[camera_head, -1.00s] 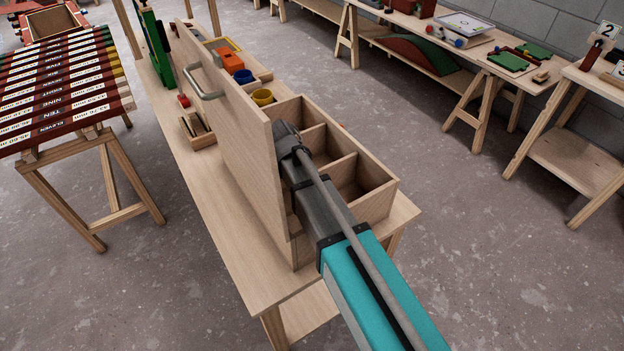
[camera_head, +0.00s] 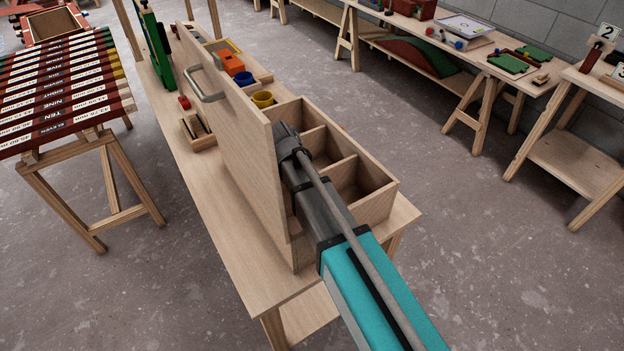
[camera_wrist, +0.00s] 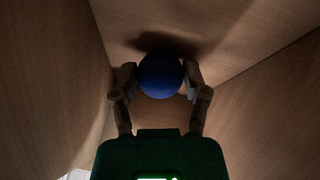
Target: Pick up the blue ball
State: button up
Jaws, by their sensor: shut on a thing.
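The blue ball (camera_wrist: 160,76) shows in the wrist view between the two fingers of my gripper (camera_wrist: 160,82). The fingers are shut on it, one on each side. Wooden walls surround it, and a dark shadow lies on the wood just beyond it. I cannot tell whether the ball touches the wood. In the head view my arm reaches down into the wooden compartment box (camera_head: 377,207), close behind an upright wooden panel (camera_head: 238,143). The ball and fingertips are hidden there.
The panel with its metal handle (camera_head: 204,86) stands close at the left of my arm. Box dividers (camera_head: 341,166) stand to the right. A yellow cup (camera_head: 262,98), a blue cup (camera_head: 243,78) and an orange block (camera_head: 231,62) sit farther along the bench (camera_head: 215,215).

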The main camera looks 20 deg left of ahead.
jog(key=shift+r, duration=0.1)
notch_tip(320, 180, up, 10)
jog(key=p, duration=1)
dwell(0.9)
